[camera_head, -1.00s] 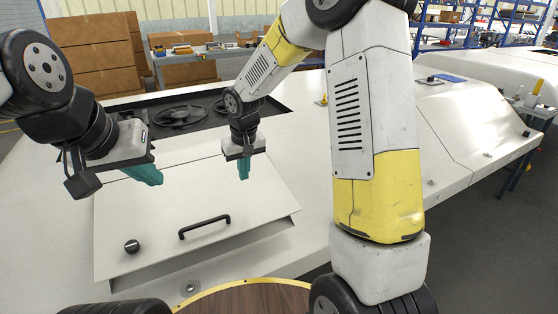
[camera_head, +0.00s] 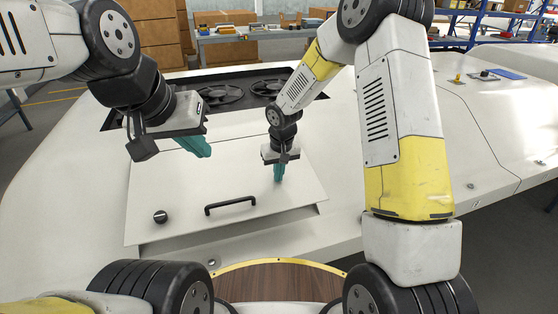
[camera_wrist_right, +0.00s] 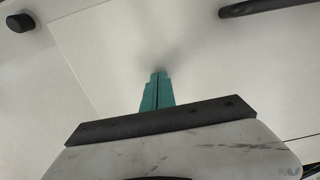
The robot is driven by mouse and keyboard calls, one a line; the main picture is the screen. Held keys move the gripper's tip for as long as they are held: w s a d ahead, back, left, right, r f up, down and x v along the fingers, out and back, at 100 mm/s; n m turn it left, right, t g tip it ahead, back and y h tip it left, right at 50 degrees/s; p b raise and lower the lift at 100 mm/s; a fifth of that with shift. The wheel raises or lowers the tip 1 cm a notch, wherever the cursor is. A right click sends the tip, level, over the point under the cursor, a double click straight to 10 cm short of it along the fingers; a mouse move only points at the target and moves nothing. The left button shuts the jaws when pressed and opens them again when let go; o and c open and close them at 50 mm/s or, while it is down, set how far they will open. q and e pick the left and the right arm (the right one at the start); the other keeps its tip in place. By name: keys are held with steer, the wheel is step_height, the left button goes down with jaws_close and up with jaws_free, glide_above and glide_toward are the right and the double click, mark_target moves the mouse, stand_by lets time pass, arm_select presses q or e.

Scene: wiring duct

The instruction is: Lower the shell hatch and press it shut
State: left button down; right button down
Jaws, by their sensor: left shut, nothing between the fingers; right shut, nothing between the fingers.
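The shell hatch (camera_head: 180,190) is a white panel on the white shell, with a black bar handle (camera_head: 230,206) and a round black knob (camera_head: 160,217). It lies nearly flat, with a narrow gap under its front edge. My right gripper (camera_head: 279,178) is shut and empty, pointing down at the hatch behind the handle's right end. In the right wrist view its teal fingers (camera_wrist_right: 155,92) are together, with a shadow at their tips on the white panel; contact is hard to tell. My left gripper (camera_head: 204,151) is shut and empty above the hatch's back left part.
Behind the hatch is a dark recess (camera_head: 205,80) with round fans. The white shell (camera_head: 75,170) spreads around the hatch. A brown wooden surface with a yellow rim (camera_head: 280,282) is in front. Shelves and boxes stand far back.

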steer(key=shift+f, duration=0.1)
stand_by(0.3)
steer(key=shift+w+a+f, duration=0.2)
steer(key=shift+w+f, duration=0.3)
steer(key=shift+f, duration=0.35)
steer(key=shift+w+a+f, duration=0.15)
steer(key=shift+w+f, duration=0.4)
steer(key=shift+f, duration=0.15)
steer(key=shift+w+f, duration=0.1)
steer(key=shift+f, duration=0.1)
steer(key=shift+w+a+f, duration=0.15)
steer(key=shift+w+f, duration=0.3)
steer(key=shift+f, duration=0.2)
stand_by(0.4)
steer(key=shift+w+a+f, duration=0.2)
steer(key=shift+w+f, duration=0.3)
steer(key=shift+f, duration=0.45)
